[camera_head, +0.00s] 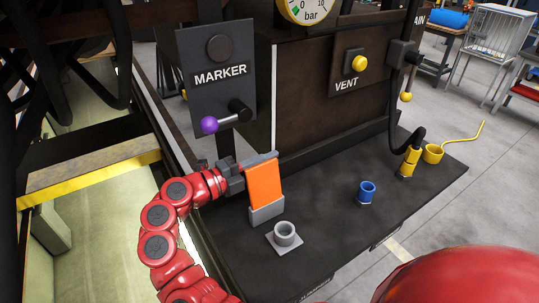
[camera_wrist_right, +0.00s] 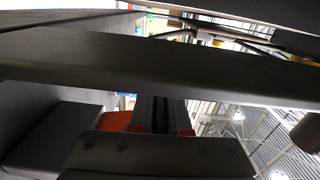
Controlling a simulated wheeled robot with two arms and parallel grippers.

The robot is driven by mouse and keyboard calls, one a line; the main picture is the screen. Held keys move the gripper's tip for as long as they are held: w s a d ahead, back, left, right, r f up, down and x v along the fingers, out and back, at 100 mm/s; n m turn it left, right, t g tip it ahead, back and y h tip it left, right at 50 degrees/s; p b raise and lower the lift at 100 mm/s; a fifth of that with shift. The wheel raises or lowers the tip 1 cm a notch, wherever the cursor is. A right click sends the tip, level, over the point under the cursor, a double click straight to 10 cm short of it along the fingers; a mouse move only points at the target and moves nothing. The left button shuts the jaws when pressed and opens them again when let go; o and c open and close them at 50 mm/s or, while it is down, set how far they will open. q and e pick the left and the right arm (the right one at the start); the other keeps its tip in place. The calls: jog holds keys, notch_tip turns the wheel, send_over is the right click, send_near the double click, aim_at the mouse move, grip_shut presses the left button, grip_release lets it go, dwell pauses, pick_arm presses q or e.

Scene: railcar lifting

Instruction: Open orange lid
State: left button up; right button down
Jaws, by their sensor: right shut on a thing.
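The orange lid (camera_head: 264,187) stands raised and steeply tilted above a small grey base (camera_head: 267,213) on the dark bench top. A grey strip runs along its upper edge. My right gripper (camera_head: 238,176) is at the lid's upper left edge and is shut on it; the fingertips are partly hidden there. In the right wrist view, a wide dark bar crosses close in front of the camera and a bit of orange (camera_wrist_right: 115,121) shows below it. My left gripper is not in view.
The MARKER panel (camera_head: 218,80) with a purple-knobbed lever (camera_head: 209,125) stands just above my right gripper. A grey socket (camera_head: 284,234), a blue cup (camera_head: 367,192) and a yellow connector (camera_head: 410,158) are on the dark bench (camera_head: 325,210). The bench is clear between the socket and blue cup.

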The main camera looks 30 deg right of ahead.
jog(key=shift+w+f+n, duration=0.1)
jog(key=shift+w+n, duration=0.1)
jog(key=shift+n, duration=0.1)
dwell(0.4)
jog(key=c, duration=0.9)
grip_release()
jog(key=shift+a+f, duration=0.1)
jog(key=shift+s+a+b, duration=0.15)
jog(key=shift+a+b, duration=0.4)
jog(key=shift+a, duration=1.3)
jog(key=shift+s+a+b, duration=0.1)
jog(key=shift+a+b, duration=0.45)
jog(key=shift+a, duration=1.25)
